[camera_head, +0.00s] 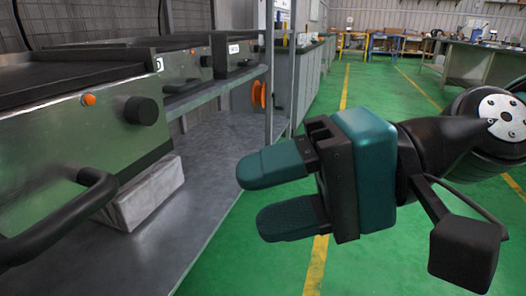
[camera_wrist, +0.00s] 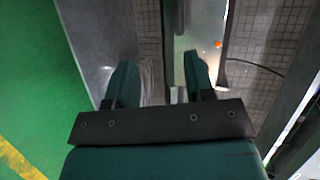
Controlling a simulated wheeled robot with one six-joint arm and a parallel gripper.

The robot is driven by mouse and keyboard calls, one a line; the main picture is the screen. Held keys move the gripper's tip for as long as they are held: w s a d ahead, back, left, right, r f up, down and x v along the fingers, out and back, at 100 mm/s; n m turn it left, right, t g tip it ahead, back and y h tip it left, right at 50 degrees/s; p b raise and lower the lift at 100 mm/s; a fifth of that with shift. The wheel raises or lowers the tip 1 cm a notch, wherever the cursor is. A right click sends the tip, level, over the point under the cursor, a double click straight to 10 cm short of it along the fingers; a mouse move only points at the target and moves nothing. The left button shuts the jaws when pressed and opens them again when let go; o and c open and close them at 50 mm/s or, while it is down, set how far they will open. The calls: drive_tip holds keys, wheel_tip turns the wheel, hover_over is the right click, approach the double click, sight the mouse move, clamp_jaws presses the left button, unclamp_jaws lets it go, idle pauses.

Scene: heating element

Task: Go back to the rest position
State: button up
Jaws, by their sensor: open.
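My gripper (camera_head: 265,192) is in the middle of the head view, held over the green floor in front of the shelf rack. Its two teal fingers point left toward the rack and stand apart with nothing between them. In the wrist view my gripper (camera_wrist: 153,85) also shows both fingers spread and empty. The nearest heating appliance (camera_head: 70,125), with a black top, an orange light, a black knob and a black handle, stands at the left. The fingers are clear of it and of its handle (camera_head: 75,210).
A pale block (camera_head: 145,195) lies on the grey lower shelf (camera_head: 215,160). More appliances (camera_head: 195,62) stand farther along the rack. An upright post (camera_head: 270,70) stands beyond the gripper. Workbenches (camera_head: 480,62) stand at the back right. The green floor (camera_head: 375,95) between is open.

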drive_tip(key=d+f+n+h, duration=0.6)
drive_tip(key=d+f+h, duration=0.4)
drive_tip(key=d, duration=0.2)
wheel_tip(320, 180, up, 36)
drive_tip(key=d+p, duration=0.1)
drive_tip(key=p, duration=3.5)
drive_tip(key=shift+n+t+h+p, duration=0.3)
drive_tip(key=shift+p, duration=0.05)
drive_tip(key=shift+d, duration=0.1)
